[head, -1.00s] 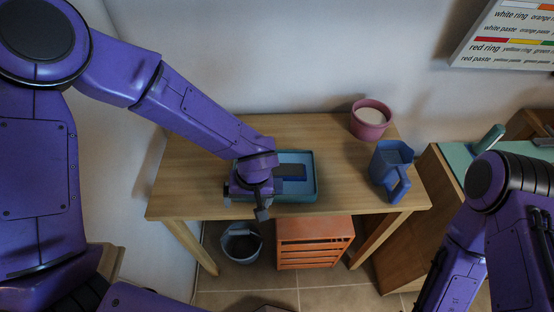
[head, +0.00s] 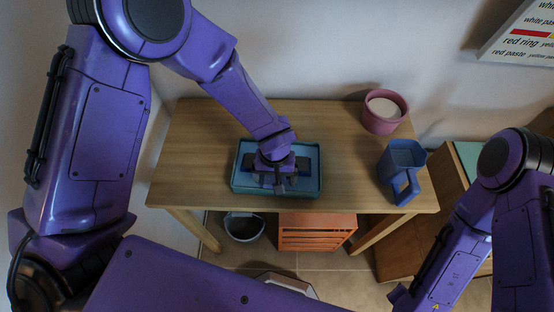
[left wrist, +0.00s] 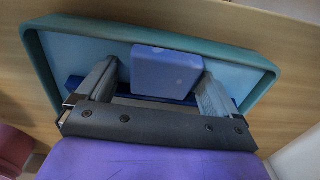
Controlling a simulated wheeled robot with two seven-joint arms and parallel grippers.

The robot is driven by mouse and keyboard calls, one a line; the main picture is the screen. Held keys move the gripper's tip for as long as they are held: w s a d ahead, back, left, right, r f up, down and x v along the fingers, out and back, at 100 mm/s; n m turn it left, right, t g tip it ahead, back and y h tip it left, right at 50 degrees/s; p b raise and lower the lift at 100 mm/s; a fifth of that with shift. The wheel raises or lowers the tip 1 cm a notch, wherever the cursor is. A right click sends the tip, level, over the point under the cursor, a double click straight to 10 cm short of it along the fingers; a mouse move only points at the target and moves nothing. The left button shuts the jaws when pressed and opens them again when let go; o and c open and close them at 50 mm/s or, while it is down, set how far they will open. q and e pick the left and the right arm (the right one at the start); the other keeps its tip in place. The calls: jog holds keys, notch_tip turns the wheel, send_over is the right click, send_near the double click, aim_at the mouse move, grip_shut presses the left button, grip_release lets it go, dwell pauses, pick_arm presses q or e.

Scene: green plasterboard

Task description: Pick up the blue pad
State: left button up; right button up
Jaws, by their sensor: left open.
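A teal tray (head: 315,186) with a light blue inside lies on the wooden table; its rim also shows in the left wrist view (left wrist: 40,62). My left gripper (head: 277,180) is over the tray, pointing down. In the left wrist view its open fingers (left wrist: 160,72) stand on either side of a blue block, which I take to be the blue pad (left wrist: 168,72). A darker blue strip (left wrist: 75,84) runs beneath or behind the block. I cannot tell whether the fingers touch the block. In the head view the gripper mostly hides it.
A pink pot (head: 384,111) stands at the table's back right, with a blue jug (head: 402,168) in front of it. A grey bucket (head: 244,227) and an orange crate (head: 317,232) are below the table. The table's left part is clear.

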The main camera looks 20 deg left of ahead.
pick_arm(q)
jog(key=shift+s+f, duration=0.1)
jog(key=shift+f, duration=0.1)
jog(key=c, duration=1.2)
jog(key=shift+r, duration=0.1)
